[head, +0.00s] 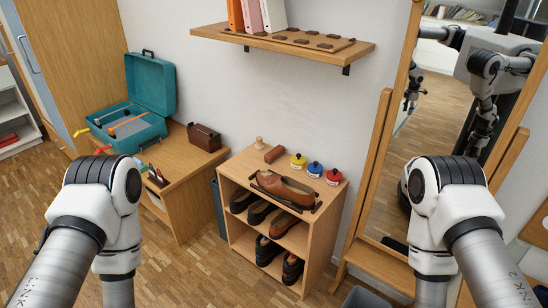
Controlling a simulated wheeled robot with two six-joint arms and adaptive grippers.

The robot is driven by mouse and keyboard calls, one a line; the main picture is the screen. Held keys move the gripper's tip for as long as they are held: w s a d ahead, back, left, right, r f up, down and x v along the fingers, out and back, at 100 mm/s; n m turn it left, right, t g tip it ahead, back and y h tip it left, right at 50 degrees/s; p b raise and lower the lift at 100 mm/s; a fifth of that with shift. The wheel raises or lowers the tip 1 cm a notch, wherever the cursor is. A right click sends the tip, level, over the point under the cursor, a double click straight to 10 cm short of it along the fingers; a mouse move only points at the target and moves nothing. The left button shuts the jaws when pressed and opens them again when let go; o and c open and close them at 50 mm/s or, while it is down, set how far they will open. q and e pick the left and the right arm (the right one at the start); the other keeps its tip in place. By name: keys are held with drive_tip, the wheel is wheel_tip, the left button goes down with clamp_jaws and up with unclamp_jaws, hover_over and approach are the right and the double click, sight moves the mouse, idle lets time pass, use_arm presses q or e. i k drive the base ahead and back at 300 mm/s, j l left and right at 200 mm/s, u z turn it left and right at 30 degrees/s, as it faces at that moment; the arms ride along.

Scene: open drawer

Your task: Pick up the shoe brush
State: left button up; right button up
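A small brown block that looks like the shoe brush (274,154) lies on top of the wooden shoe cabinet (237,170), towards its back left. A pale wooden knob-shaped item (260,142) stands just behind it to the left. Both my arms reach in from the lower corners, and their links are well in front of the cabinet. Neither gripper shows directly in the head view. A blurred dark part of my body appears in the mirror, too small to read as open or shut.
A brown shoe (285,188) rests on a dark stand on the cabinet top. Yellow (298,161), blue (315,169) and red (334,177) tins stand behind it. A wall shelf (225,33) hangs above. A desk with an open teal case (150,83) is left; a mirror (425,120) is right.

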sight(277, 152)
drive_tip(key=i+j, duration=0.2)
drive_tip(key=j, duration=0.15)
drive_tip(key=i+j+z, duration=0.15)
drive_tip(key=j, duration=0.2)
drive_tip(key=i+j, duration=0.15)
drive_tip(key=j, duration=0.25)
drive_tip(key=i+j+z, duration=0.1)
drive_tip(key=j, duration=0.25)
drive_tip(key=i+j, duration=0.25)
drive_tip(key=j, duration=0.15)
drive_tip(key=i+j+z, duration=0.15)
drive_tip(key=j, duration=0.25)
drive_tip(key=i+j, duration=0.1)
drive_tip(key=j, duration=0.3)
drive_tip(key=i+j+z, duration=0.25)
drive_tip(key=i+j, duration=1.05)
drive_tip(key=j, duration=0.1)
